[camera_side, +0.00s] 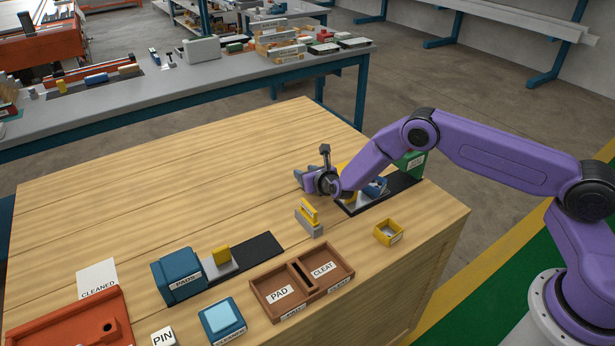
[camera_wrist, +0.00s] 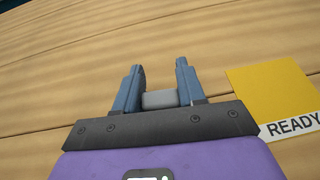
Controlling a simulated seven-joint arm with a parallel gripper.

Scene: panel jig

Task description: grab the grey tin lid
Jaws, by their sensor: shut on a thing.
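My gripper (camera_wrist: 160,75) shows in the wrist view with its two blue-grey fingers on either side of a smooth grey piece, the grey tin lid (camera_wrist: 160,99). The fingers are shut on it, and it sits low between them, near the palm. Only one face of the lid shows. In the side view my gripper (camera_side: 302,179) is low over the wooden table, left of the dark plate. The lid cannot be made out there.
A yellow READY card (camera_wrist: 272,92) lies right of my gripper. A grey block with a yellow top (camera_side: 309,218) stands close in front. The dark plate (camera_side: 405,187), yellow bin (camera_side: 388,233) and brown tray (camera_side: 340,270) are nearby. The table's far left is clear.

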